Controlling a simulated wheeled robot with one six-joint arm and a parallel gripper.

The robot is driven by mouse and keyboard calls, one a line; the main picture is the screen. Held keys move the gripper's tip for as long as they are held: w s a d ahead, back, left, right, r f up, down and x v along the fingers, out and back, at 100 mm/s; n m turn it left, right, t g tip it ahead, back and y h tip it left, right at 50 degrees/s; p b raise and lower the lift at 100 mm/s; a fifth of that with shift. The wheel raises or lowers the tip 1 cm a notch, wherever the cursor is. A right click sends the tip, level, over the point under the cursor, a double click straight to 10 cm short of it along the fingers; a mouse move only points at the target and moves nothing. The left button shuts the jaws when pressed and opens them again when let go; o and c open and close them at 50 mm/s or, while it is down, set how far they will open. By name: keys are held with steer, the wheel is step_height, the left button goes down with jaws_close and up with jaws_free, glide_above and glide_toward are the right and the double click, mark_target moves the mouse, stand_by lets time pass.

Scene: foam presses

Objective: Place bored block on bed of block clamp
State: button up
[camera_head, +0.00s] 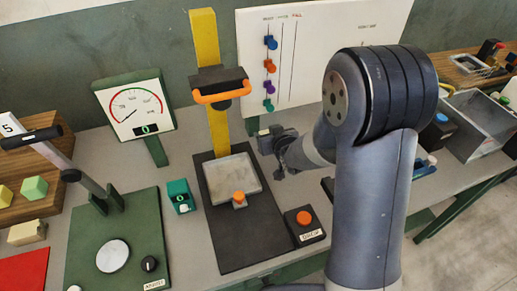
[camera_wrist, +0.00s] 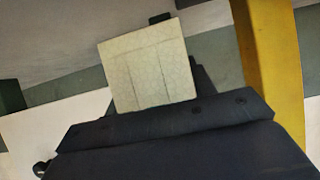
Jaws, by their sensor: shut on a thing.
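My gripper (camera_head: 278,145) is to the right of the yellow post, apart from the bed below. In the wrist view it is shut on a pale cream block (camera_wrist: 150,72) with faint straight lines on its face; no bore shows. The block cannot be made out in the head view. The clamp has a yellow post (camera_head: 204,40), an orange handle (camera_head: 222,95) and a dark base (camera_head: 245,240). I take it for the block clamp. Its pale grey bed (camera_head: 228,172) looks empty, with an orange knob (camera_head: 239,197) at its front edge.
A box with an orange button (camera_head: 305,218) stands right of the clamp base. A teal device (camera_head: 181,197) stands left of it. A green press (camera_head: 115,240) and a dial gauge (camera_head: 135,108) are further left. A white board (camera_head: 330,50) stands behind.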

steer(key=shift+f+p, duration=0.35)
steer(key=shift+f, duration=3)
steer(key=shift+f, duration=0.15)
steer(key=o, duration=1)
steer(key=shift+c, duration=0.2)
steer(key=shift+r, duration=0.2)
steer(key=b+v, duration=0.1)
steer(key=v, duration=1)
steer(key=shift+s+d+r+b, duration=0.1)
steer(key=shift+s+b, duration=0.2)
steer(key=shift+b, duration=0.1)
steer(key=shift+o, duration=0.5)
steer(key=shift+s, duration=0.15)
steer(key=shift+d, duration=0.15)
